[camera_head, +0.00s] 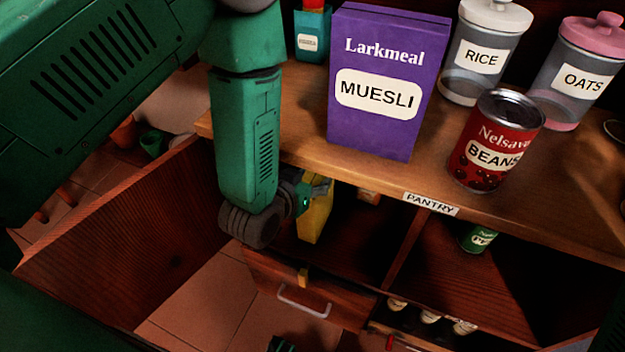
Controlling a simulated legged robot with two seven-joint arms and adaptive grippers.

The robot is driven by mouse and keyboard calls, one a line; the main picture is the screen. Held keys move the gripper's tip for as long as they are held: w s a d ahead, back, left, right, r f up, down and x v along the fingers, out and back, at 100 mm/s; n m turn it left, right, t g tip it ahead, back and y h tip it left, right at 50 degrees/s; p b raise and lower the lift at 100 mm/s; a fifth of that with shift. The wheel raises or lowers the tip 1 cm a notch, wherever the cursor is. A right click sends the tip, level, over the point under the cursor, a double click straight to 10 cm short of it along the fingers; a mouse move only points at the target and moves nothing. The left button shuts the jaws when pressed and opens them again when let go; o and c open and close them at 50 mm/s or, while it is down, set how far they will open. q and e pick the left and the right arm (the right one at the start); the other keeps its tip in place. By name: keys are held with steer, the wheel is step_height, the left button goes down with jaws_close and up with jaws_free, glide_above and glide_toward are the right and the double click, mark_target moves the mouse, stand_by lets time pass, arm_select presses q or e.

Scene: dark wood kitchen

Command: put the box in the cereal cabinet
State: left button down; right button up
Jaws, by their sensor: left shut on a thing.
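A yellow box (316,222) is at the opening of the left compartment of the wooden cabinet (397,262), under the counter. My left gripper (318,190) reaches down past the counter edge and is shut on the upper part of this box. The gripper and the cabinet's shadow hide part of the box, and I cannot tell whether it touches the compartment floor. A purple muesli box (378,70) stands upright on the counter. The cabinet carries a "PANTRY" label (431,204); I see no cereal label. My right gripper does not show.
The open cabinet door (125,240) is at the left. A drawer (315,298) with a pale handle sits below. A green can (478,238) is in the right compartment. The counter holds a bean can (492,140), a rice jar (484,50) and an oats jar (575,75).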

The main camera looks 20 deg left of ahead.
arm_select(q)
steer(key=c, duration=0.8)
jaws_free()
steer(key=p+v, duration=0.3)
steer(key=v, duration=0.9)
steer(key=s+a+f+g, duration=0.3)
steer(key=s+f+g, duration=0.1)
steer(key=s, duration=0.1)
steer(key=s+a+f+g+y, duration=0.1)
steer(key=s+a+f+g, duration=0.2)
steer(key=s+f, duration=0.2)
steer(key=s+a+f+g+y, duration=0.1)
steer(key=s+a+f+g, duration=0.2)
steer(key=s, duration=0.4)
step_height(320, 180, down, 2)
steer(key=shift+s+f+g, duration=0.1)
steer(key=shift+f+g, duration=0.15)
steer(key=shift+g, duration=0.55)
